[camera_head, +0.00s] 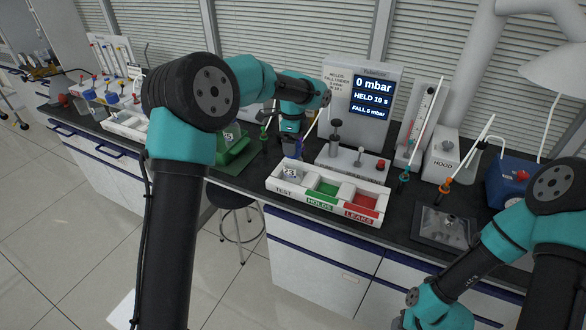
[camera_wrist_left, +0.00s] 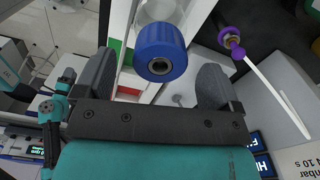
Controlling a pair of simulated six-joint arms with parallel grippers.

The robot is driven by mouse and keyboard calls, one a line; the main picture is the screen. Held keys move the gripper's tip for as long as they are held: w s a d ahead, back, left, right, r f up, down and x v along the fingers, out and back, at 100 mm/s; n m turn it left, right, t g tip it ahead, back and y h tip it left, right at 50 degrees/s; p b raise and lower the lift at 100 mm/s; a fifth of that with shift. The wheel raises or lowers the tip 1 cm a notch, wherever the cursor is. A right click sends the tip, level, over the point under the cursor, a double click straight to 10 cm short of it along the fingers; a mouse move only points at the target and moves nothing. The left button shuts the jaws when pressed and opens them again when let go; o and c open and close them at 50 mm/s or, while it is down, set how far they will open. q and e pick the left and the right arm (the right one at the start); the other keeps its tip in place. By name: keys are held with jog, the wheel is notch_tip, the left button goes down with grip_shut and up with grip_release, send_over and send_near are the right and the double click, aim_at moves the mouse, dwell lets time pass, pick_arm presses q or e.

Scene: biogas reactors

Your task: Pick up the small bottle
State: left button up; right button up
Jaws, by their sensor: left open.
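The small bottle (camera_wrist_left: 161,50) has a blue cap with a hole in its top and a clear body, partly cut off in the left wrist view. In the head view the bottle (camera_head: 290,173), marked V23, stands in the TEST compartment of the white tray (camera_head: 272,186). My left gripper (camera_wrist_left: 158,68) is open, with one finger to each side of the blue cap. In the head view the left gripper (camera_head: 293,142) is just above and behind the bottle, partly hidden.
The tray's green HOLDS and red LEAKS compartments (camera_head: 366,201) look empty. Behind it stands the pressure station with its screen (camera_head: 372,96), reading 0 mbar. A green stand (camera_head: 232,153) is left of the tray. A purple-ended tube (camera_wrist_left: 231,40) is close to the left gripper.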

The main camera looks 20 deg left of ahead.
aim_at(293, 166)
pick_arm(q)
jog(key=shift+f, duration=0.15)
jog(key=shift+f, duration=2.45)
jog(key=c, duration=1.4)
